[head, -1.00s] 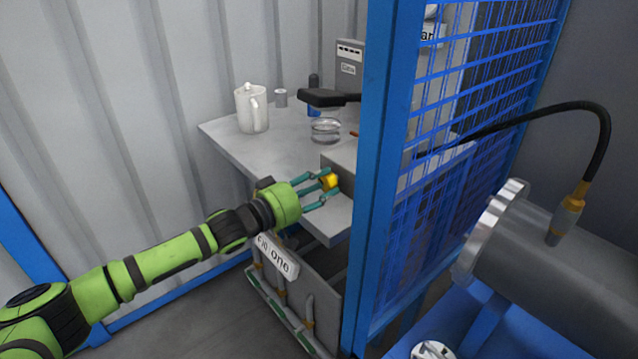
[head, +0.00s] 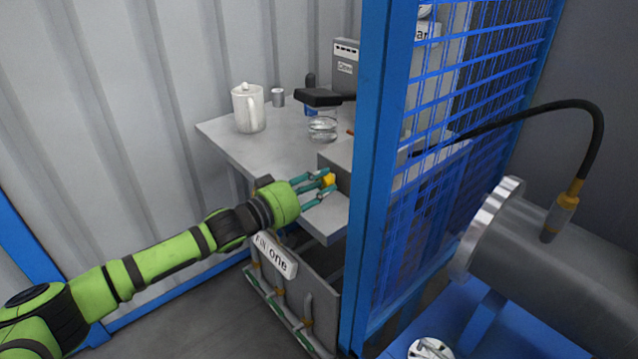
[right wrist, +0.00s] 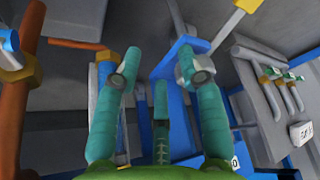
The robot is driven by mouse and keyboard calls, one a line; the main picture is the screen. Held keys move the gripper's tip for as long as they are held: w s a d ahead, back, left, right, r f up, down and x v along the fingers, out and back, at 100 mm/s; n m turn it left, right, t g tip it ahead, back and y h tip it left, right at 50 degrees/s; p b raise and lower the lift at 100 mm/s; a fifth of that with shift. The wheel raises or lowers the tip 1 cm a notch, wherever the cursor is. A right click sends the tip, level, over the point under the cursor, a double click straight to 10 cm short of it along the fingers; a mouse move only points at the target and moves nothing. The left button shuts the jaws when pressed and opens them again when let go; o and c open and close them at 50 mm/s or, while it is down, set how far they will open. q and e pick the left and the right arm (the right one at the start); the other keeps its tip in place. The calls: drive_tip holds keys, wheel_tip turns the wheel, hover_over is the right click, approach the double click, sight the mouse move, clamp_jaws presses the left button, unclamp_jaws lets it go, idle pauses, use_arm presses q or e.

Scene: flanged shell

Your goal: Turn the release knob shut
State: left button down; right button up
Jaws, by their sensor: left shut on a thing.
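The release knob (head: 328,180) is a small yellow knob on the near side of a grey box (head: 336,158) on the table. My left gripper (head: 320,187) has its teal fingers around the knob and is shut on it. The fingers hide part of the knob, and its turn angle cannot be read. My right gripper (right wrist: 160,60) shows only in the right wrist view. Its teal fingers are spread, with nothing held between them.
A blue post (head: 375,180) with blue mesh (head: 470,90) stands right of the box. A white jug (head: 248,108) and a glass vessel (head: 322,126) stand on the table (head: 228,136). A metal flanged shell (head: 530,240) lies at right. A labelled pipe panel (head: 276,262) is below.

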use_arm(q)
drive_tip(key=shift+w+a+r, duration=0.2)
drive_tip(key=shift+w+a, duration=0.15)
drive_tip(key=shift+a, duration=0.25)
idle(0.3)
drive_tip(key=c, duration=0.7)
unclamp_jaws()
drive_tip(key=shift+w+f, duration=0.1)
drive_tip(key=shift+w+a+f, duration=0.15)
drive_tip(key=shift+f, duration=0.2)
drive_tip(key=shift+s+d+r, duration=0.1)
drive_tip(key=shift+s+d, duration=0.1)
drive_tip(key=shift+d, duration=0.05)
drive_tip(key=shift+s+a, duration=0.35)
drive_tip(key=shift+a, duration=0.05)
drive_tip(key=v, duration=1.1)
drive_tip(key=shift+r, duration=0.1)
drive_tip(key=shift+d, duration=0.1)
